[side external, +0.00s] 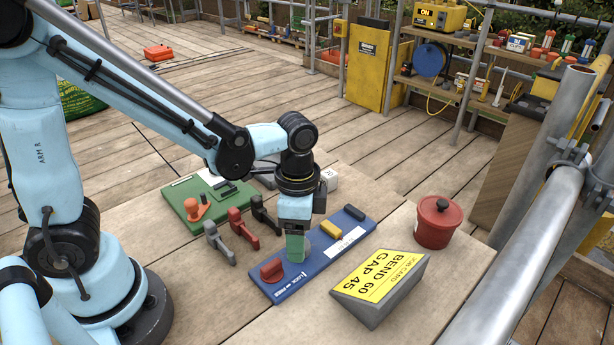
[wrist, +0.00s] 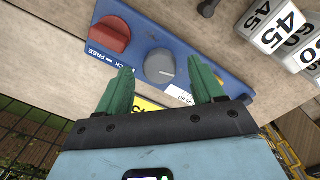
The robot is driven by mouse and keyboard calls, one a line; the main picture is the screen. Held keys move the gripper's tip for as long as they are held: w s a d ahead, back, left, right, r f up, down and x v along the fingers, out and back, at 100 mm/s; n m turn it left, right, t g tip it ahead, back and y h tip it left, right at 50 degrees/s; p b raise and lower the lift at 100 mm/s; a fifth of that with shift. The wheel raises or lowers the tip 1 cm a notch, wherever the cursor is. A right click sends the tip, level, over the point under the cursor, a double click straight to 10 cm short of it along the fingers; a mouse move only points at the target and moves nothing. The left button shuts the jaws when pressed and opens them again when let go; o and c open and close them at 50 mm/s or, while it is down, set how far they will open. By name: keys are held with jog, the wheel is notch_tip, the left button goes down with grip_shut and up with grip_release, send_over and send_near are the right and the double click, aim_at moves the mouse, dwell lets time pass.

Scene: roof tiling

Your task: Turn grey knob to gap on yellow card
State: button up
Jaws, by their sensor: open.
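The yellow card (side external: 378,276) lies on a tilted grey stand at the front and reads BEND 60, GAP 45. The grey knob (wrist: 160,65) is round with a pale mark near its rim and sits on the blue panel (side external: 270,291). In the side view my gripper largely hides the knob. My gripper (side external: 295,258) points down over the panel with green fingers. In the wrist view its open fingers (wrist: 161,68) are spread, with the knob showing between and beyond their tips. I cannot tell whether they touch it. The knob's scale cannot be read.
A red knob (side external: 271,270) is on the same panel, left of the grey one. A yellow piece (side external: 331,230) and a dark piece are at its far end. Coloured levers (side external: 242,228), a green board (side external: 205,206) and a red pot (side external: 439,222) stand around. White numbered cubes (wrist: 281,27) are nearby.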

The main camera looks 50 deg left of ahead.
notch_tip(320, 180, up, 11)
jog(key=shift+w+f, duration=0.15)
jog(key=shift+f, duration=0.05)
dwell(0.3)
jog(key=shift+a, duration=0.15)
jog(key=s+a+n+t, duration=0.1)
jog(key=a+n+t, duration=0.6)
jog(key=a+n, duration=0.1)
jog(key=shift+s+a+f+n+t, duration=0.2)
jog(key=shift+f+n+t, duration=0.15)
jog(key=shift+n, duration=0.45)
dwell(0.3)
